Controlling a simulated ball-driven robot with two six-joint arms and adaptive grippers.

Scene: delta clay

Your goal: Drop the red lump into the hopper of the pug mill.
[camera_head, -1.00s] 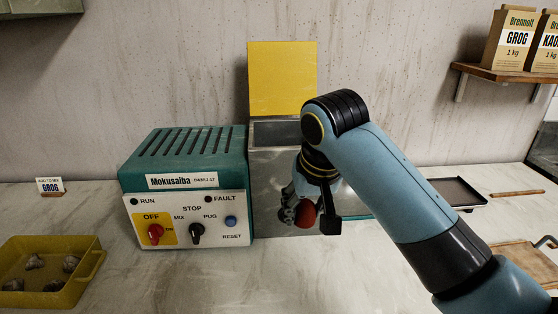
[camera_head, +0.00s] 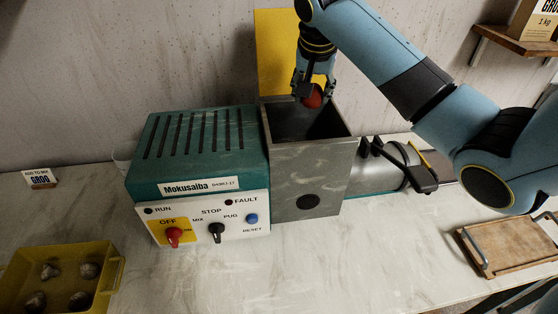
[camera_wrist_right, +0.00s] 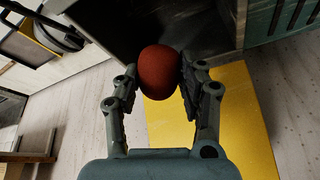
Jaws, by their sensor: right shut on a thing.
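The red lump (camera_head: 315,97) is held between the fingers of my right gripper (camera_head: 314,92), above the back part of the hopper opening. In the right wrist view the lump (camera_wrist_right: 159,72) sits between both fingertips, with the dark inside of the hopper beyond it. The pug mill's grey hopper (camera_head: 313,165) is open at the top, with its yellow lid (camera_head: 277,60) standing up behind it. The mill's green housing (camera_head: 205,150) and white control panel (camera_head: 208,220) are at the hopper's left. My left gripper is not in view.
A yellow tray (camera_head: 112,277) with several grey lumps is at the lower left. A small GROG card (camera_head: 40,179) stands behind it. A wooden board with handles (camera_head: 515,245) lies at the right. The counter front is clear.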

